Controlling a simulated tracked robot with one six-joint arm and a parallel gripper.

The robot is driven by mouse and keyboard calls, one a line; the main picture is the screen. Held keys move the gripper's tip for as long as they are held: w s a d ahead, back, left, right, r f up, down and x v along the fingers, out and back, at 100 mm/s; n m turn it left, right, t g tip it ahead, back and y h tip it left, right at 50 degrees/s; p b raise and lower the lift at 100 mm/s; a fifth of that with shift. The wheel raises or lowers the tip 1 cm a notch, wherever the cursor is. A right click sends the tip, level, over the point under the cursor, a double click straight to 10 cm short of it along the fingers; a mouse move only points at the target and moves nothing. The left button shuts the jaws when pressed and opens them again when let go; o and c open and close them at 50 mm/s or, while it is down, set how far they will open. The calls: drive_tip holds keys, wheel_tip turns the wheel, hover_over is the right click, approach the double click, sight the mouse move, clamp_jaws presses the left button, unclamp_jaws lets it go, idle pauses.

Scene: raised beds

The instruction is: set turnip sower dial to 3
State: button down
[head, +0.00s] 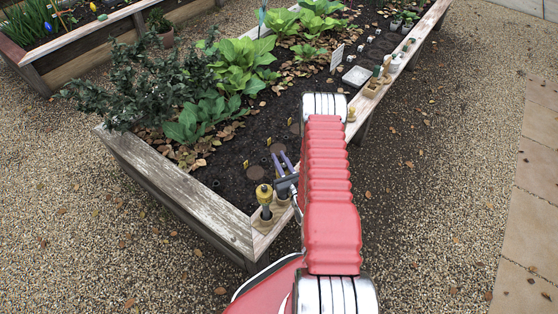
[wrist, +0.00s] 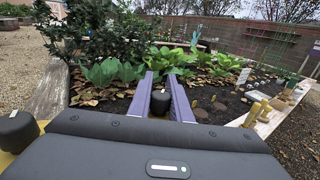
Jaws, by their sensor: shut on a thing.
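My gripper (head: 284,164), with two purple fingers, is low over the near corner of the raised bed. In the wrist view its fingers (wrist: 160,98) are shut on a dark round knob (wrist: 160,103). The body under this knob is mostly hidden by my gripper. I cannot tell which one is the turnip sower, and no dial number is readable.
The wooden rim (head: 185,190) borders dark soil with leafy plants (head: 240,65). Round brown discs (head: 256,173) with small yellow tags lie in the soil. Gravel (head: 425,190) to the right is open.

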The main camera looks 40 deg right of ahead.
drive_tip(key=c, duration=1.6)
unclamp_jaws()
drive_tip(key=shift+s, duration=0.1)
drive_tip(key=v, duration=1.3)
drive_tip(key=shift+s, duration=0.3)
